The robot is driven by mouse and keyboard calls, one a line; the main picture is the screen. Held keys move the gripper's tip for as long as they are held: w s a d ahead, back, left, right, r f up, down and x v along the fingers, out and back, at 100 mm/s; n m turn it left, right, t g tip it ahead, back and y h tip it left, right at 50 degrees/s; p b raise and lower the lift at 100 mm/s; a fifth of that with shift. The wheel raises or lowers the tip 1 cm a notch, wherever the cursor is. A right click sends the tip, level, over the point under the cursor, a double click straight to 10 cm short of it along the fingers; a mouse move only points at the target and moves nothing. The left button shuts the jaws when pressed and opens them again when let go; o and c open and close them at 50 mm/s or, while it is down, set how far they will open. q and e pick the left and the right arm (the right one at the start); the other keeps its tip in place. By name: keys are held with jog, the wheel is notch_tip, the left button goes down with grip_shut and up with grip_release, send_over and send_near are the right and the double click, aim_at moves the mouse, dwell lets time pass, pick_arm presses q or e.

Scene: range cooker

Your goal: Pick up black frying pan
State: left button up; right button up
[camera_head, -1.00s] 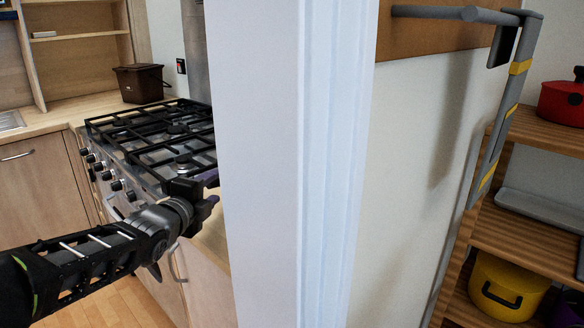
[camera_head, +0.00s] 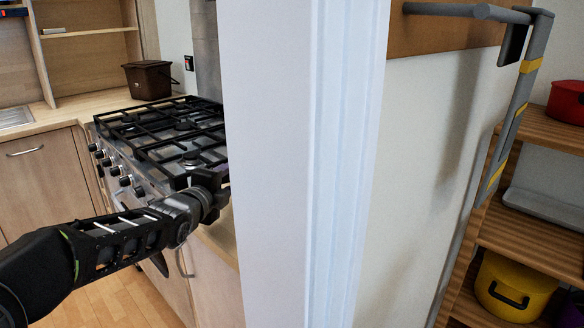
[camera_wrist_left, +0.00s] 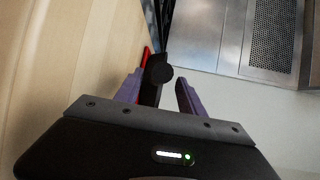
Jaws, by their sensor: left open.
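No whole black frying pan can be made out in either view. In the left wrist view a dark, handle-like piece with a round end (camera_wrist_left: 158,72) lies between my finger tips, with a thin red strip beside it. I cannot tell whether it belongs to the pan. My left gripper (camera_wrist_left: 160,88) is open, its two purple fingers on either side of this piece, with no grip seen on it. In the head view my left gripper (camera_head: 220,186) is at the near right corner of the cooker, its tips partly hidden by the white wall edge. My right gripper is not in view.
The range cooker (camera_head: 160,150) with black grates stands at left. A white wall edge (camera_head: 300,160) hides what lies right of it. A brown bin (camera_head: 148,80) stands on the worktop. Shelves at right hold a red pot (camera_head: 566,103) and a yellow pot (camera_head: 512,287).

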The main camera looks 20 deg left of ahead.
pick_arm(q)
jog(key=w, duration=0.3)
jog(key=shift+w+f, duration=0.2)
jog(key=shift+f, duration=0.2)
jog(key=shift+c, duration=0.6)
grip_shut()
dwell(0.7)
jog(key=shift+r, duration=0.2)
